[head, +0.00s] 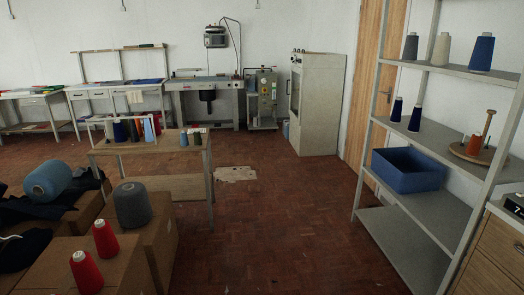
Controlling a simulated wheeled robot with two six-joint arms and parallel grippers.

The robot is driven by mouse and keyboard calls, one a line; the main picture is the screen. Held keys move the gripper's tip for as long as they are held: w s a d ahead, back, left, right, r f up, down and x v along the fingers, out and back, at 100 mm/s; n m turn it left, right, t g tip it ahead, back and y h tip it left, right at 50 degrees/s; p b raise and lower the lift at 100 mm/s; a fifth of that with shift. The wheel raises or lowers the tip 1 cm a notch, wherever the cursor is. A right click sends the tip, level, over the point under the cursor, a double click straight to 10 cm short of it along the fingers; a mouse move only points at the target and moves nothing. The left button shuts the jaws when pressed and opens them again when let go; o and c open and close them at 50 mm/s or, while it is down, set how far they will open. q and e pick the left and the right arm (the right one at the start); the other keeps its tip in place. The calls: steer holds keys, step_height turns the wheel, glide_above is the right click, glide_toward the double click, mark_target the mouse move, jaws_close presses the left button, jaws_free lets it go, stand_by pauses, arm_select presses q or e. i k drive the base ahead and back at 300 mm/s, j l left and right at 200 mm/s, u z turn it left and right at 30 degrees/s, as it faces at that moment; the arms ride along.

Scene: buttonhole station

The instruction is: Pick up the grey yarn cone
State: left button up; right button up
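A dark grey yarn cone (410,47) stands upright on the top board of the shelf rack at the right, left of a cream cone (440,49) and a blue cone (481,53). A larger dark grey yarn package (132,205) stands on a cardboard box at the lower left. I cannot tell which of these two the task means. Neither of my grippers is in view.
Two red cones (106,238) stand on boxes (60,262) at the lower left, near a blue yarn package (48,180). A small table (160,186) carries several cones. A blue bin (407,172) sits on the shelf rack (463,72). The middle floor (270,235) is clear.

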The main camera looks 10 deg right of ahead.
mark_target(410, 53)
steer(key=i, duration=2)
